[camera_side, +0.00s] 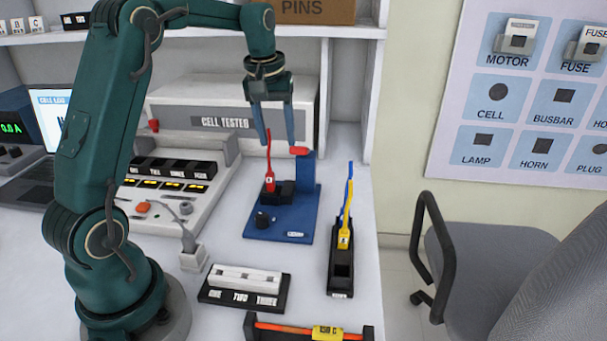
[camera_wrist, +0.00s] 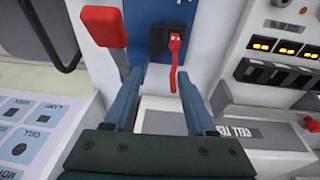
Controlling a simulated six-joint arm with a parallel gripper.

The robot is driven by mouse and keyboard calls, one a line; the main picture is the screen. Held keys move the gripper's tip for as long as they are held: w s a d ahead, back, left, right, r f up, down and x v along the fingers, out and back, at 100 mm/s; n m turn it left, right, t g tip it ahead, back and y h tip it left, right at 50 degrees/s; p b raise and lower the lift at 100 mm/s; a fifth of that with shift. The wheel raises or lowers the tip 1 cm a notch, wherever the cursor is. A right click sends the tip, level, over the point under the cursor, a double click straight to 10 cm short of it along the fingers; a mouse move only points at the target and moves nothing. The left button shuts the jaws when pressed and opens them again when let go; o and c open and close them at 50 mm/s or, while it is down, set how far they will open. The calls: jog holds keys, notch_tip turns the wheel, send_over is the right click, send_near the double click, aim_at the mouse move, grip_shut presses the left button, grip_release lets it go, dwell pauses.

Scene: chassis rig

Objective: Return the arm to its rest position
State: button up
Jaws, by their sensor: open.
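My gripper (camera_side: 280,138) is open and empty. It hangs above the blue fixture (camera_side: 306,214), with its fingers pointing down. A red plug with a red lead (camera_side: 269,182) stands upright in the black socket on that fixture. A red pad (camera_side: 299,150) tops the fixture's blue post, close to the right finger in the side view. In the wrist view my gripper (camera_wrist: 158,85) shows its two fingers apart, with the red pad (camera_wrist: 103,26) near the left one and the red plug (camera_wrist: 175,40) beyond them. Nothing is between the fingers.
A black holder (camera_side: 341,272) with yellow and blue leads stands right of the fixture. A three-slot block (camera_side: 245,284) and a rack with an orange rod (camera_side: 290,331) lie in front. The cell tester (camera_side: 226,121) is behind. A chair (camera_side: 480,262) stands right of the table.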

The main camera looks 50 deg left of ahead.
jog(key=s+d+r+m, duration=0.1)
jog(key=d, duration=0.1)
jog(key=s+d+r+m+t, duration=0.1)
jog(key=s+d+r, duration=0.1)
jog(key=d, duration=0.1)
jog(key=s+d+r+m+t, duration=0.1)
jog(key=d+r, duration=0.1)
jog(key=d, duration=0.1)
jog(key=shift+s+d+r, duration=0.15)
jog(key=shift+s+d, duration=0.1)
jog(key=s+d+f+m, duration=0.2)
jog(key=s+d+m, duration=0.1)
jog(key=s, duration=0.3)
jog(key=s+d+f+m+t+h, duration=0.1)
jog(key=s+d+f+m, duration=0.1)
jog(key=s+d, duration=0.3)
jog(key=shift+s+d+m+t, duration=0.15)
jog(key=shift+s+m+t, duration=0.25)
jog(key=shift+s, duration=0.75)
